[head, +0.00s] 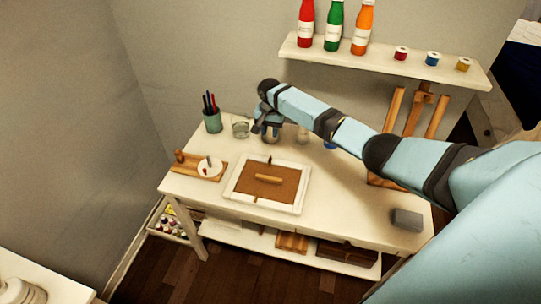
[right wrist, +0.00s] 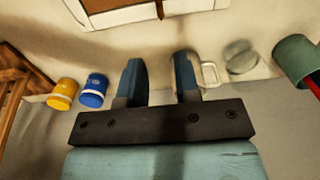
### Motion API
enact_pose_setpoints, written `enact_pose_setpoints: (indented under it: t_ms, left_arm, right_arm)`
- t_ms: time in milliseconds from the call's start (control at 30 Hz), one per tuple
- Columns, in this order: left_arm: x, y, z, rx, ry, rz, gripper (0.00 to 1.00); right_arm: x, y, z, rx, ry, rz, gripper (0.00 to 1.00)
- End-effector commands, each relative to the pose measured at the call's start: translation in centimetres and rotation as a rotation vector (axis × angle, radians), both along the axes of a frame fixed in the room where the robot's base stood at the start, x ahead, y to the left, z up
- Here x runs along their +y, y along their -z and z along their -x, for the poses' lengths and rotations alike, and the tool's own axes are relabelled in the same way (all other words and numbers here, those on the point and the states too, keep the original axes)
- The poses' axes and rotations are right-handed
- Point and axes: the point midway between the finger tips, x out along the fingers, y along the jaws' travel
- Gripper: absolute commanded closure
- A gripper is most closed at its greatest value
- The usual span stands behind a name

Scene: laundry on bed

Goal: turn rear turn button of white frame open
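The white frame (head: 237,193) lies flat on the white table, with a brown backing panel (head: 285,190) inside it. A light wooden bar (head: 268,179) lies across the panel's middle. A small dark turn button (head: 270,160) is at the frame's rear edge; it also shows in the right wrist view (right wrist: 160,9), pointing across the rim onto the panel. My right gripper (head: 267,132) is above the table behind the frame, apart from the button. Its two fingers (right wrist: 159,80) are spread with nothing between them. My left gripper is out of view.
A green pen cup (head: 212,122) and a glass jar (head: 240,129) stand at the rear left. Blue (right wrist: 94,91) and yellow (right wrist: 62,94) jars stand on the gripper's other side. A wooden board (head: 187,163) is left of the frame; a grey block (head: 407,219) lies right. A bottle shelf (head: 390,66) hangs above.

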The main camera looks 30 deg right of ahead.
Motion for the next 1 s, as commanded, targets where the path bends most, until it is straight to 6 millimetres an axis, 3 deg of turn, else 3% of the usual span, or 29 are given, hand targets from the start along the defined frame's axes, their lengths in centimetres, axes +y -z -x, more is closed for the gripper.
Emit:
enact_pose_setpoints:
  t_ms: [133, 233, 700, 1000]
  left_arm:
    - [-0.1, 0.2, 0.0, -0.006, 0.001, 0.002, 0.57]
    - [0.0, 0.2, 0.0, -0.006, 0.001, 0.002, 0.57]
    - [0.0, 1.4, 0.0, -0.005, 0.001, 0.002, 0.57]
    - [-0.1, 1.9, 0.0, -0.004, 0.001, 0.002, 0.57]
  right_arm:
    - [-0.5, 0.5, -0.3, 0.001, 0.020, 0.000, 0.70]
    - [-0.5, 2.0, -0.3, 0.004, 0.019, 0.000, 0.70]
    - [-0.4, 11.5, -0.3, 0.002, 0.017, 0.001, 0.70]
    - [-0.5, 13.5, -0.3, 0.000, 0.017, 0.001, 0.70]
